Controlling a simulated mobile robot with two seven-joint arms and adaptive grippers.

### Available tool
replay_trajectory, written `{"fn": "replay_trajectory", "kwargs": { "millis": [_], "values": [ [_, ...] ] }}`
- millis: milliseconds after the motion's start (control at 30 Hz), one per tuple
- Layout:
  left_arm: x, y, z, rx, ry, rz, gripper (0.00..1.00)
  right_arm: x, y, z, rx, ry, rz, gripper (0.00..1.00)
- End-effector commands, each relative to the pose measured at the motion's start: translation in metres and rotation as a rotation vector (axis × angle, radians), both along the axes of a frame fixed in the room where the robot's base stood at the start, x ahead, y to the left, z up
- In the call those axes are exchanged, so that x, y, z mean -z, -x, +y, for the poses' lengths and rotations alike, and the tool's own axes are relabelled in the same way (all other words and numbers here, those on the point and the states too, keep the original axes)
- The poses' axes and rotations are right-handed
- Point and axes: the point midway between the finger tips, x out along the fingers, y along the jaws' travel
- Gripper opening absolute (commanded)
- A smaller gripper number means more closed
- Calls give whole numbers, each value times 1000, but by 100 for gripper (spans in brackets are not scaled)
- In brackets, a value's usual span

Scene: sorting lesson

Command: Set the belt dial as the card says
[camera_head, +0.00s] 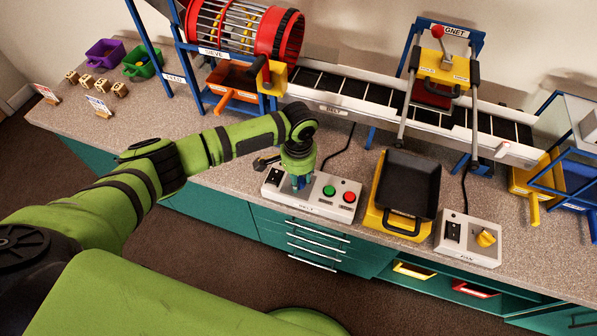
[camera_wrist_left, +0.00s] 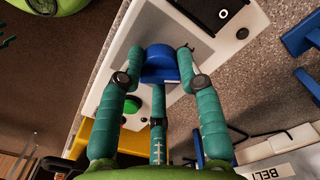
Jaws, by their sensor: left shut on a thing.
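The belt control box (camera_head: 322,208) is a white panel on the counter's front edge, with a green button (camera_head: 328,191) and a red button (camera_head: 349,197). Its blue dial knob (camera_wrist_left: 160,62) shows in the left wrist view between teal fingers. My left gripper (camera_head: 299,182) points down over the box's left part and is shut on that knob. The fingers and hand hide much of the dial, and I cannot read its setting. Two small cards, one red-topped (camera_head: 46,92) and one blue-topped (camera_head: 98,105), stand at the counter's left; their text is too small to read. My right gripper is out of view.
The conveyor belt (camera_head: 345,103) runs behind the box, with a red sieve drum (camera_head: 278,35) at its left. A black-lined yellow tray (camera_head: 381,221) and a second control box with a yellow knob (camera_head: 485,239) stand to the right. Counter between cards and box is mostly clear.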

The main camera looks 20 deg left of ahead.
Motion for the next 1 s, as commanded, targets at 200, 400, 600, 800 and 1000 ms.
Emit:
{"fn": "replay_trajectory", "kwargs": {
  "millis": [200,400,600,800,1000],
  "values": [
    [0,3,0,204,0,7,3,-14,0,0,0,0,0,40],
    [1,2,0,394,-1,8,3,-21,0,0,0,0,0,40],
    [1,3,0,585,1,8,3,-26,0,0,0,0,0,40],
    [2,2,0,775,1,8,3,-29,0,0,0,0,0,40],
    [2,2,0,965,0,6,3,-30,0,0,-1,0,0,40]
  ]
}}
